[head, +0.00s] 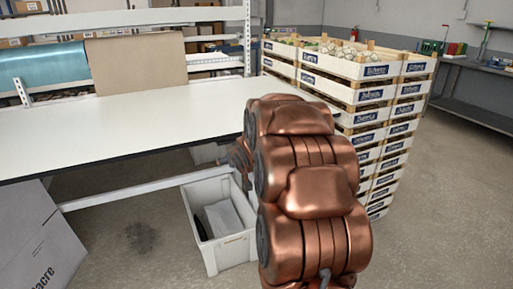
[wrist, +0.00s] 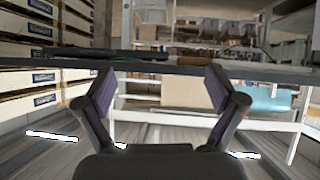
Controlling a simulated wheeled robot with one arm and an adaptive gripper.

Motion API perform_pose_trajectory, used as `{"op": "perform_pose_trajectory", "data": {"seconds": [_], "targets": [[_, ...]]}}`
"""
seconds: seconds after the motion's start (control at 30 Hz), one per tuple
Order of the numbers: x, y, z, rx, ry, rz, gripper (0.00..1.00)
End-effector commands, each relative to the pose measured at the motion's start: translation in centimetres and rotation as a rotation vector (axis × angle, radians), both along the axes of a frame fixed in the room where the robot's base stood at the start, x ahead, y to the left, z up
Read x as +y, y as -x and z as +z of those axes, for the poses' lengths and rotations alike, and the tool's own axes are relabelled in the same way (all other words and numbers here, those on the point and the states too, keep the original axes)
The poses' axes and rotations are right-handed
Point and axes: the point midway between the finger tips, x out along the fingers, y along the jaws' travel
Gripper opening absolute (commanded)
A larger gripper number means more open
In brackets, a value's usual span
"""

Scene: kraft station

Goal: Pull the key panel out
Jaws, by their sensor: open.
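I cannot clearly make out the key panel in either view. In the wrist view, which appears upside down, a thin dark flat thing (wrist: 105,53) lies along the table's edge; I cannot tell if it is the key panel. My gripper (wrist: 160,82) is open, with its two fingers wide apart and nothing between them. It points at the front edge of the white table (head: 150,125). In the head view my copper arm hides most of the gripper.
Stacked crates (head: 355,95) stand right of the table; they show at left in the wrist view (wrist: 35,75). A pale grey bin (head: 215,240) is on the floor below the table. A large grey box (head: 35,240) stands at left. Floor at right is clear.

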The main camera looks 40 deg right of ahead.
Motion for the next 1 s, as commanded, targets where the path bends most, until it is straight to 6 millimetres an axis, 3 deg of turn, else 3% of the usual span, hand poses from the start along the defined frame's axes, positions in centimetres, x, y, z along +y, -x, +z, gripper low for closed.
{"op": "perform_pose_trajectory", "data": {"seconds": [0.03, 0.1, 0.4, 0.6, 0.77, 1.0], "targets": [[-2.1, -0.6, -1.3, -0.044, 0.008, -0.007, 0.94], [-4.6, -1.7, -1.6, -0.119, 0.028, -0.003, 0.94], [-13.5, -2.8, -3.6, -0.415, 0.085, 0.03, 0.94], [-16.2, -2.0, -4.2, -0.532, 0.102, 0.054, 0.94], [-16.8, -1.9, -4.0, -0.567, 0.11, 0.067, 0.94], [-17.4, -3.8, -4.0, -0.567, 0.11, 0.067, 0.94]]}}
